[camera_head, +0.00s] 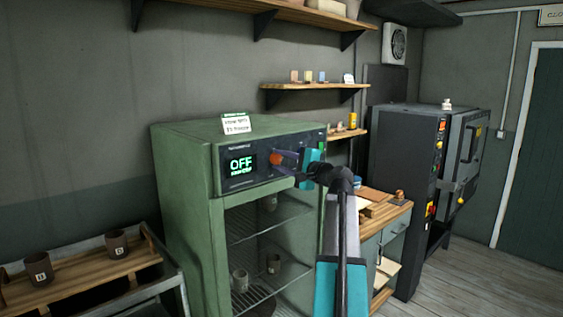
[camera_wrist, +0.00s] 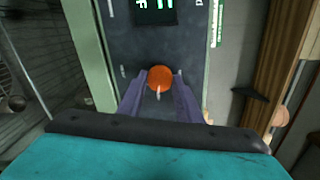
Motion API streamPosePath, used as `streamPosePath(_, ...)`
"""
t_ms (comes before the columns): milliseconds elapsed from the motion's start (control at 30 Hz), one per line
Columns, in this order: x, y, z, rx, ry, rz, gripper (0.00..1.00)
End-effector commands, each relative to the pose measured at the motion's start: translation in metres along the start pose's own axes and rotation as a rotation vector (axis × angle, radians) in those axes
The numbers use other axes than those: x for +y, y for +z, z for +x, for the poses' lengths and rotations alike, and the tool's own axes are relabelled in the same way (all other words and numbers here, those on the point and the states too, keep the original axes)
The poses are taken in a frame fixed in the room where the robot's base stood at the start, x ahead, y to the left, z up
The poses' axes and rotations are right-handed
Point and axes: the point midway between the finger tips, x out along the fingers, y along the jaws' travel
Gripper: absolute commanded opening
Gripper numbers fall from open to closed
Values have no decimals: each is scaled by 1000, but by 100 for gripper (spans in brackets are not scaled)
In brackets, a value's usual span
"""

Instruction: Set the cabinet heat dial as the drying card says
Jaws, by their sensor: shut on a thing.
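The green drying cabinet (camera_head: 185,190) stands in the middle of the head view. Its dark control panel (camera_head: 233,183) has a display (camera_head: 241,164) that reads "OFF" in green, with a smaller line too small to read. The orange heat dial (camera_head: 276,158) is right of the display. My gripper (camera_head: 283,160) is at the panel, shut on the dial. In the wrist view the orange dial (camera_wrist: 160,78) sits between the two finger tips, with a pale pointer mark at its edge. A white card with a green header (camera_head: 236,123) stands on the cabinet top; its print is hard to read.
Cups stand on the wire racks (camera_head: 262,227) inside the cabinet. Lettered dark cups (camera_head: 39,268) stand on a wooden rack at the lower left. A wooden bench (camera_head: 387,222) and a dark kiln (camera_head: 405,180) are to the right. Floor shows at the lower right.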

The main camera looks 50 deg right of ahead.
Motion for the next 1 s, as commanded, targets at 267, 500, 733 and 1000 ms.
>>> streamPosePath(267,-1,0,0,1,-1,-1,49)
streamPosePath(500,0,0,0,1,-1,-2,51)
streamPosePath(733,1,0,-5,1,-1,-2,51)
streamPosePath(1000,2,0,-34,3,-2,-3,51)
